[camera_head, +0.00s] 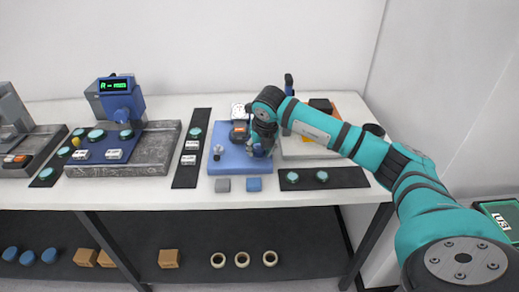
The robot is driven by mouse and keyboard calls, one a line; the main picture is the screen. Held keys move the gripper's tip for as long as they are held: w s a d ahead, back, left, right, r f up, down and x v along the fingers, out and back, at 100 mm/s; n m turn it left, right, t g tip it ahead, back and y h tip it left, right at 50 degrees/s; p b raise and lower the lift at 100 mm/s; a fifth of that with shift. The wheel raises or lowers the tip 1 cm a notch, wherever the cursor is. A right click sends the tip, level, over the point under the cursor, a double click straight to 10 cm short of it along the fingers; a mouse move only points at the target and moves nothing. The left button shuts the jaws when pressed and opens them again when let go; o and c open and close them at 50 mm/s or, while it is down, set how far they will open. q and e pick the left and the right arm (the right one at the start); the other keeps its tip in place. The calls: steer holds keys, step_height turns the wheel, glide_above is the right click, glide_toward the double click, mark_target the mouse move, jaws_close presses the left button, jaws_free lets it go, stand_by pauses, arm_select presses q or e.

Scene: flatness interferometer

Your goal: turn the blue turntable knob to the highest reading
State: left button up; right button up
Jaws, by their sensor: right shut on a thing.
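My teal right arm reaches in from the right, and its dark right gripper (261,147) points down over the blue base plate (228,163) near the table's middle. The gripper is shut on a small blue knob (258,153), of which only a little shows below the fingers. The turntable under it is mostly hidden by the gripper. A blue instrument (124,101) at the left carries a green-lit display (113,86) that starts with "R"; its digits are too small to read. My left gripper is not in view.
A small orange-and-black device (239,131) and a silver post (218,152) stand on the blue plate. Grey and blue blocks (223,185) lie in front. A dark mat (321,178) with two round discs lies right, another mat (192,157) left. A grey stone slab (155,152) is farther left.

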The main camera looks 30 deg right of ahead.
steer(key=shift+r, duration=0.1)
steer(key=o, duration=1.1)
steer(key=shift+o, duration=0.2)
steer(key=v, duration=1.2)
